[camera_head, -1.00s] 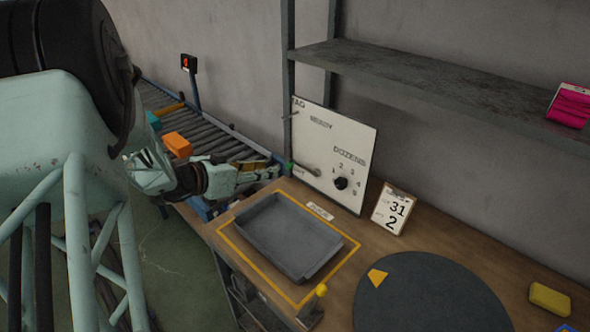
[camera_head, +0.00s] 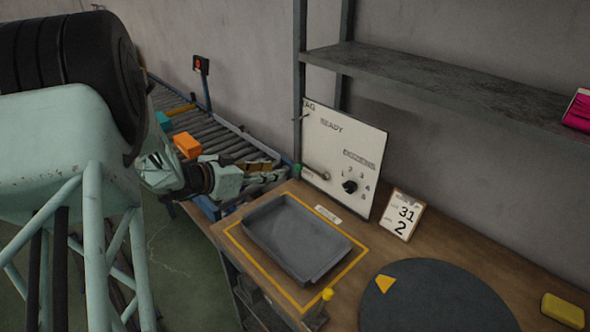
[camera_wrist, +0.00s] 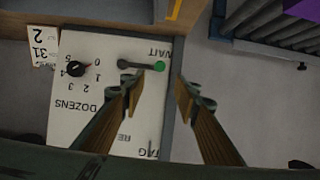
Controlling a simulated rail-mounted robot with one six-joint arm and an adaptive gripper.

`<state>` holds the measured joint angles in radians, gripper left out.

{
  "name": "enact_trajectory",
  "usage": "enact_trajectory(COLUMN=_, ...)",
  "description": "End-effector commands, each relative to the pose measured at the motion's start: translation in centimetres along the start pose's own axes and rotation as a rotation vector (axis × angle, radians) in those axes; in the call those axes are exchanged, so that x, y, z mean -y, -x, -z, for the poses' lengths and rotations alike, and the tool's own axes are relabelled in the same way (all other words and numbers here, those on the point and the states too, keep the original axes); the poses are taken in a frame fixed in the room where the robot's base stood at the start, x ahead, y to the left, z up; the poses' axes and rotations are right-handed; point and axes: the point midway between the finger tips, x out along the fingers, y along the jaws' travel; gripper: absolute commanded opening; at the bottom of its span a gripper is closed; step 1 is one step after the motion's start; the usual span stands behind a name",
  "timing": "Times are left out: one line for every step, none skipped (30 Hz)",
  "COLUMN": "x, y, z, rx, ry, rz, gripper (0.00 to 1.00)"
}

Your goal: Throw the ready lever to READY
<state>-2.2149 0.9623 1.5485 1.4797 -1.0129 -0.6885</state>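The white control panel (camera_head: 343,155) stands at the back of the bench with READY at its top and a dozens dial (camera_head: 349,187). It shows upside down in the wrist view (camera_wrist: 92,132). The ready lever (camera_wrist: 140,65) is a dark bar with a green knob (camera_wrist: 160,66), and the knob lies beside the word WAIT. The green knob (camera_head: 297,168) shows at the panel's left edge in the head view. My gripper (camera_wrist: 157,84) is open, with its fingertips on either side of the knob in the picture. Contact cannot be told. The gripper (camera_head: 278,172) is left of the panel in the head view.
A grey tray (camera_head: 290,240) sits inside a yellow outline on the bench. A date card (camera_head: 401,214) stands right of the panel. A conveyor (camera_head: 205,130) with an orange box (camera_head: 187,145) runs behind the arm. A shelf (camera_head: 430,85) overhangs the bench.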

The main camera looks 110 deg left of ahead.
Motion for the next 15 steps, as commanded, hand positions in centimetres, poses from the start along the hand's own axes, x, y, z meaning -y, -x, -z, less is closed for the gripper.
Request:
enact_trajectory(x=-0.1, y=-0.6, z=-0.1, rx=0.0, ry=0.0, rz=-0.001, gripper=0.29)
enact_trajectory(x=-0.1, y=-0.9, z=-0.1, rx=0.0, ry=0.0, rz=-0.001, gripper=0.29)
enact_trajectory(x=-0.1, y=-1.4, z=-0.2, rx=0.0, ry=0.0, rz=-0.002, gripper=0.29)
enact_trajectory(x=-0.1, y=-1.8, z=-0.2, rx=0.001, ry=0.001, rz=-0.002, gripper=0.29)
enact_trajectory(x=-0.1, y=-2.2, z=-0.2, rx=0.001, ry=0.001, rz=-0.002, gripper=0.29)
enact_trajectory(x=-0.1, y=-2.7, z=-0.2, rx=0.001, ry=0.0, rz=-0.002, gripper=0.29)
enact_trajectory(x=-0.1, y=-3.1, z=-0.2, rx=0.001, ry=0.0, rz=-0.002, gripper=0.29)
enact_trajectory(x=-0.1, y=-3.5, z=-0.2, rx=0.001, ry=-0.001, rz=-0.001, gripper=0.29)
enact_trajectory(x=-0.1, y=-4.0, z=-0.2, rx=0.001, ry=-0.001, rz=-0.001, gripper=0.29)
enact_trajectory(x=-0.1, y=-4.4, z=-0.2, rx=0.001, ry=-0.001, rz=-0.002, gripper=0.29)
enact_trajectory(x=-0.1, y=-4.8, z=-0.2, rx=0.001, ry=-0.001, rz=-0.002, gripper=0.29)
enact_trajectory(x=-0.1, y=-5.4, z=-0.2, rx=0.001, ry=-0.001, rz=-0.002, gripper=0.29)
enact_trajectory(x=-0.1, y=-5.8, z=-0.1, rx=0.0, ry=-0.001, rz=-0.002, gripper=0.29)
enact_trajectory(x=-0.1, y=-6.2, z=-0.2, rx=0.0, ry=-0.001, rz=-0.002, gripper=0.29)
enact_trajectory(x=-0.1, y=-6.7, z=-0.2, rx=0.001, ry=0.0, rz=-0.002, gripper=0.29)
